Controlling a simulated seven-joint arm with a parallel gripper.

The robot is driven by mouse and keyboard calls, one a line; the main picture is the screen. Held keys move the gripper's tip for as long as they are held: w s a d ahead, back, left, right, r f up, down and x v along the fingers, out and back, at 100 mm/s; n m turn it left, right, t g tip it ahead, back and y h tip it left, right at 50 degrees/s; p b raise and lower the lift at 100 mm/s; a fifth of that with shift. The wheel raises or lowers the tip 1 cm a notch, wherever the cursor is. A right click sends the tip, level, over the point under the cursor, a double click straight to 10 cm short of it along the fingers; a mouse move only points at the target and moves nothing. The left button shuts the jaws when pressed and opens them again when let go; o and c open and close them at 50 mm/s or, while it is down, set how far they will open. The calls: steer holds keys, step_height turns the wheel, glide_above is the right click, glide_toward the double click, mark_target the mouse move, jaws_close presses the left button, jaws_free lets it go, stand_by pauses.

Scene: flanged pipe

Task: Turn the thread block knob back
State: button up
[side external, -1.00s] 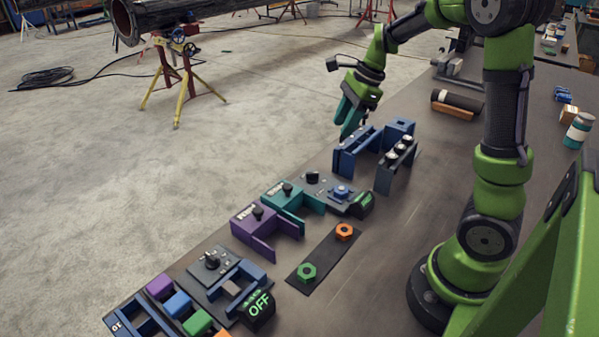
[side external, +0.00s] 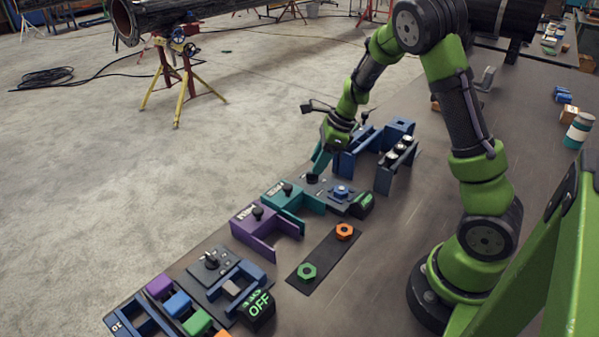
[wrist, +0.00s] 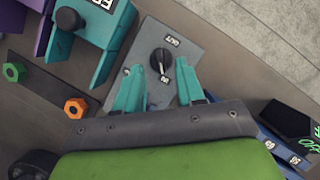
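The black knob (wrist: 162,61) sits on a grey plate (wrist: 190,38) marked OUT and IN; its pale mark seems to face IN. In the side external view the knob (side external: 312,178) is just below my fingertips. My gripper (wrist: 160,68) is open, its two teal fingers spread on either side of the knob in the wrist view. In the side external view my gripper (side external: 318,164) points down over the plate's far end. I cannot tell whether the fingers touch the knob.
A teal block (wrist: 95,30) with a black knob stands beside the plate. An orange nut (side external: 344,232) and green nut (side external: 307,272) lie on a dark strip. Blue blocks (side external: 350,160) stand close to my gripper on the right. Bare bench lies towards my base.

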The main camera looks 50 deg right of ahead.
mark_target(312, 177)
steer(key=shift+x, duration=1.55)
jaws_close()
